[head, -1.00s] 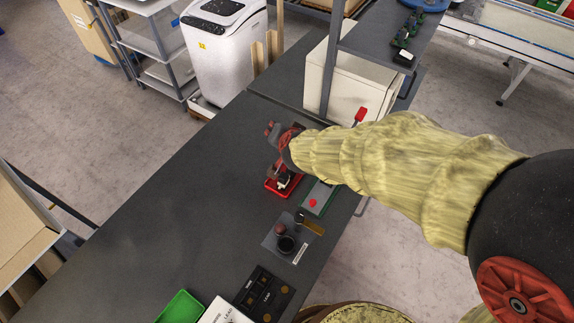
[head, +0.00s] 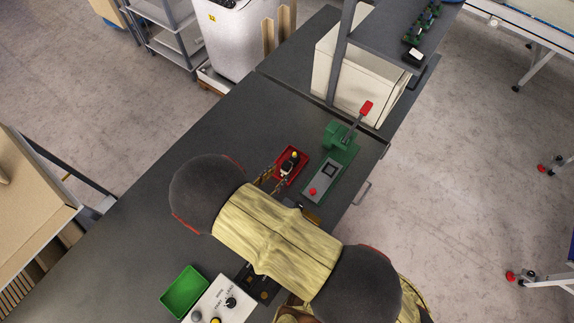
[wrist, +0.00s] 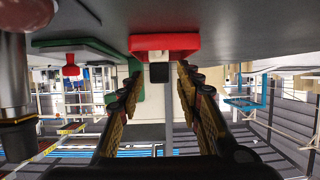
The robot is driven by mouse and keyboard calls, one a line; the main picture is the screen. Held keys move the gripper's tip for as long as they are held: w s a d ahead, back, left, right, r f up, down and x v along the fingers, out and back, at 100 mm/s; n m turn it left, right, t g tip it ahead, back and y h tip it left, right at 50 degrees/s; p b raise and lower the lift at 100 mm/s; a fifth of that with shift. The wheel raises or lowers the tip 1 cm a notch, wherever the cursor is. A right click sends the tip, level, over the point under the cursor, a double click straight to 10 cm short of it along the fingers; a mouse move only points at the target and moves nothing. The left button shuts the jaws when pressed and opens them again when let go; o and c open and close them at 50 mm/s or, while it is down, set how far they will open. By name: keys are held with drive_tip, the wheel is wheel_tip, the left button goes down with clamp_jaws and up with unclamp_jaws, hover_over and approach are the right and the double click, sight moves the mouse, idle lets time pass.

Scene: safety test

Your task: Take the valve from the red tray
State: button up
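The red tray (head: 279,181) lies on the dark bench, in the middle of the head view. The valve (head: 291,163), a small dark and white part with a yellow top, sits in it. My gripper (head: 271,180) is at the tray's near-left edge, its fingers pointing towards the tray. In the wrist view, which looks upside down, the red tray (wrist: 180,42) is ahead of the fingers. A dark block, probably the valve (wrist: 159,73), shows between the fingertips. My gripper (wrist: 160,75) is open, with a clear gap and nothing held.
A green lever press (head: 340,160) with a red handle stands just right of the tray. A green tray (head: 185,292) and a white control box (head: 222,303) are at the near end. A shelf post (head: 340,55) rises farther back. The bench left of the tray is clear.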

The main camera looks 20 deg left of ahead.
sight(284, 170)
drive_tip(key=shift+x, duration=3.2)
drive_tip(key=shift+s, duration=0.1)
drive_tip(key=shift+c, duration=1)
clamp_jaws()
